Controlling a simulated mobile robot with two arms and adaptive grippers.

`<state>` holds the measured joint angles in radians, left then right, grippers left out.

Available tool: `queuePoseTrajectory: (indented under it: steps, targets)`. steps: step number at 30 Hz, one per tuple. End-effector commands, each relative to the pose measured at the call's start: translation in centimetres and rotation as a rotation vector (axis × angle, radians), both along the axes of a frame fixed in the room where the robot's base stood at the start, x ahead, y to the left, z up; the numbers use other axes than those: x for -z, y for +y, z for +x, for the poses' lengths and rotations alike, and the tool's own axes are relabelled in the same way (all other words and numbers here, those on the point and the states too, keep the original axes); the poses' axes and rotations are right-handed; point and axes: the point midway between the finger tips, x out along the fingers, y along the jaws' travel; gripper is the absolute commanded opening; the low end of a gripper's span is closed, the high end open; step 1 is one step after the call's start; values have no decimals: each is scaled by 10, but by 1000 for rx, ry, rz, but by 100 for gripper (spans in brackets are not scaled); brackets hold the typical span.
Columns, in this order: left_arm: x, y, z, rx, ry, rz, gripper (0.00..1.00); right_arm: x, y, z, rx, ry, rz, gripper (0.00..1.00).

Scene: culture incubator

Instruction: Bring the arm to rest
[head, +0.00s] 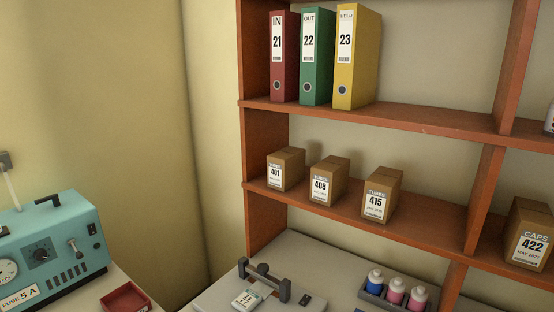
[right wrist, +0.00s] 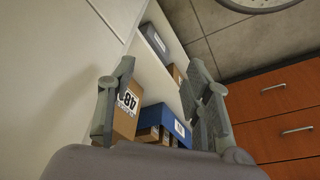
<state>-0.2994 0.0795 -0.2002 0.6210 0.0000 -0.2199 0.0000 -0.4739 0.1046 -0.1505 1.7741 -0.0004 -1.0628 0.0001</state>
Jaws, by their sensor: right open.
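My right gripper (right wrist: 160,92) shows in the right wrist view with its two grey fingers spread wide apart. I see nothing held between them. A brown box labelled 48 (right wrist: 126,112) is partly hidden behind the left finger; it looks apart from the gripper, but the distance is hard to tell. Neither gripper shows clearly in the head view, and my left gripper is not seen.
The head view shows a shelf with three binders (head: 341,58), several brown boxes (head: 328,185) and a bottle rack (head: 385,298). A teal device (head: 45,245) and a red tray (head: 125,298) are at left. The wrist view shows a blue bin (right wrist: 165,122) and orange drawers (right wrist: 285,105).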

Motion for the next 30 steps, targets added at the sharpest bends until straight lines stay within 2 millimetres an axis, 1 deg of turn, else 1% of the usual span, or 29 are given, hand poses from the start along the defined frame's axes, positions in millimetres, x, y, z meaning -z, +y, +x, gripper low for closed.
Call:
queuePoseTrajectory:
  steps: [1,2,3,5,6,8,9,11,12,15,18,22,25,30]
  targets:
    - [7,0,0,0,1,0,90,34,-1,-8,-2,18,-2,46]
    - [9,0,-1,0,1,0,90,50,-2,-14,-3,26,-3,46]
    - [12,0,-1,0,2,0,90,70,-3,-21,-5,33,-4,46]
    - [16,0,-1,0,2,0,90,100,-5,-33,-7,46,-5,46]
    - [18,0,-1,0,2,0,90,119,-6,-43,-9,54,-6,46]
    - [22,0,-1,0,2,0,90,146,-8,-59,-12,67,-8,46]
    - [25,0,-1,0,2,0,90,162,-10,-70,-14,74,-9,46]
    - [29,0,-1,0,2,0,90,186,-13,-89,-16,87,-11,46]
    - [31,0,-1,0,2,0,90,201,-16,-102,-18,94,-12,46]
    - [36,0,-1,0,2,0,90,229,-21,-133,-22,111,-15,46]
    - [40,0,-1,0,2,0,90,248,-27,-159,-26,123,-17,46]
    - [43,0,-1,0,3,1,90,260,-31,-181,-29,133,-18,46]
    - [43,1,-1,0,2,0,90,263,-32,-188,-30,136,-19,46]
    - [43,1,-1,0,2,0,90,263,-33,-189,-31,135,-19,46]
